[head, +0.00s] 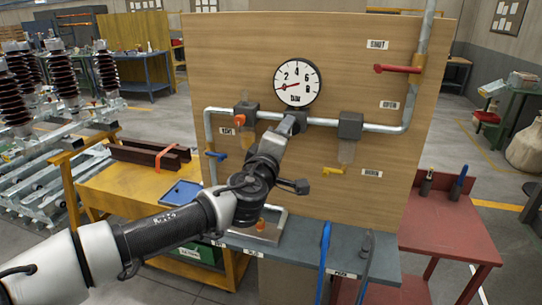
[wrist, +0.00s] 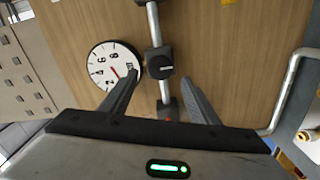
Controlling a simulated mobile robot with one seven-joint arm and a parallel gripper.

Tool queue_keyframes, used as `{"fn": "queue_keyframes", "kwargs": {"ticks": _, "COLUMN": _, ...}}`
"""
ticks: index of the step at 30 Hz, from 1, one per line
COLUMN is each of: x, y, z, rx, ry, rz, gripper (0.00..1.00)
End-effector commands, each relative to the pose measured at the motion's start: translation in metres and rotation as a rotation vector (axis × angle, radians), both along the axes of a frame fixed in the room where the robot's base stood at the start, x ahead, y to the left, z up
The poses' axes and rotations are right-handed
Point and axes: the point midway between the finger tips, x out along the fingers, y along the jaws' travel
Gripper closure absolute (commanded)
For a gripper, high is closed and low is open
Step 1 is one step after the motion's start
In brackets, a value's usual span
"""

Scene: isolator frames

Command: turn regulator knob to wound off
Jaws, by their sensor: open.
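The regulator knob (wrist: 161,64) is a dark round knob on a black block on the grey pipe, below the white pressure gauge (head: 297,83) on the wooden panel. The gauge's red needle points near 0, and the gauge also shows in the wrist view (wrist: 115,66). My gripper (wrist: 161,76) is open. Its two fingers stand on either side of the knob in the wrist picture, with a visible gap to it; I cannot tell the depth. In the head view my gripper (head: 290,124) covers most of the regulator, so the knob is hidden there.
Filter bowls hang left (head: 245,122) and right (head: 348,135) of the regulator. A red lever (head: 398,69) sits on the upper right pipe. Blue (head: 216,155) and yellow (head: 333,171) valve handles are lower on the panel. A grey bench (head: 300,250) is below.

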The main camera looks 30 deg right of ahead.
Motion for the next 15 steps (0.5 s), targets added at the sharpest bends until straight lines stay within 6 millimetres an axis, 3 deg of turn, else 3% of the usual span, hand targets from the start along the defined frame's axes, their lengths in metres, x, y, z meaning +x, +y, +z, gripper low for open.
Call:
{"fn": "queue_keyframes", "kwargs": {"ticks": 4, "x": -0.025, "y": 0.031, "z": 0.001, "rx": 0.001, "ry": 0.000, "rz": 0.005, "gripper": 0.44}}
{"fn": "queue_keyframes", "kwargs": {"ticks": 6, "x": -0.028, "y": 0.039, "z": -0.010, "rx": 0.001, "ry": -0.007, "rz": 0.009, "gripper": 0.44}}
{"fn": "queue_keyframes", "kwargs": {"ticks": 15, "x": -0.057, "y": 0.070, "z": -0.007, "rx": 0.001, "ry": -0.003, "rz": 0.008, "gripper": 0.44}}
